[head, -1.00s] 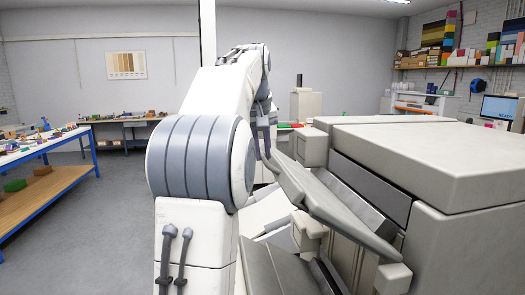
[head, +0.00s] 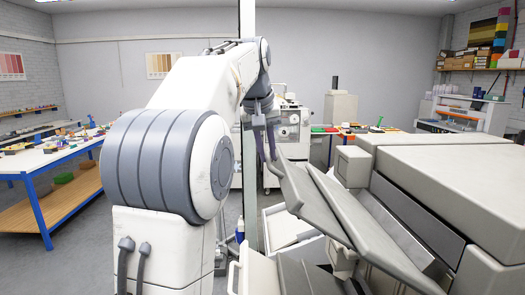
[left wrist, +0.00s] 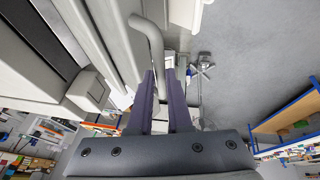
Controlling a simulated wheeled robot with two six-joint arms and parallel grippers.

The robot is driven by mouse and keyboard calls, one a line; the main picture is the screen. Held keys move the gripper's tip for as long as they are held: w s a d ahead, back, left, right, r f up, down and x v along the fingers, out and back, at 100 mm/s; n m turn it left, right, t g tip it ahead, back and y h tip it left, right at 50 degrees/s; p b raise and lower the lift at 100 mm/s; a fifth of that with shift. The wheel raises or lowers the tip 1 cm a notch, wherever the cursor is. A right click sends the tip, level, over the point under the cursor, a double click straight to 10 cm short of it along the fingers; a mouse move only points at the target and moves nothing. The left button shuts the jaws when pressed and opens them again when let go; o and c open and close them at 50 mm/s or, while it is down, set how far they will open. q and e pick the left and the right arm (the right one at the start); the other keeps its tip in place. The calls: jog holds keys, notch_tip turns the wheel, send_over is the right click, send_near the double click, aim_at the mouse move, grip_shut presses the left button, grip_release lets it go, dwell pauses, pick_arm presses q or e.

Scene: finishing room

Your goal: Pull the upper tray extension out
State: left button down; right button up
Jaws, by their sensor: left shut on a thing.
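The upper tray extension (head: 308,203) is a slanted grey panel beside the upper tray (head: 365,225) on the big grey machine. My left gripper (head: 272,150) is at the panel's raised far end, with its two dark fingers pointing down. In the left wrist view, my left gripper (left wrist: 167,75) is shut on a grey bent bar (left wrist: 149,38), which appears to belong to the extension. The fingers partly hide where they grip it. My right gripper is not in view.
The grey machine body (head: 450,180) fills the right side. Lower trays (head: 290,230) lie beneath the extension. A blue-framed workbench (head: 45,165) stands at the left, with clear floor (head: 75,235) before it. Another machine (head: 288,135) stands behind.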

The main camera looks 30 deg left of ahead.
pick_arm(q)
jog(key=shift+a+r, duration=0.2)
jog(key=shift+r, duration=0.05)
jog(key=c, duration=0.8)
grip_release()
jog(key=shift+s, duration=0.1)
jog(key=shift+c, duration=0.2)
jog(key=shift+f, duration=0.1)
jog(key=p+v, duration=0.1)
jog(key=v, duration=0.9)
jog(key=shift+r, duration=0.25)
jog(key=shift+d, duration=0.15)
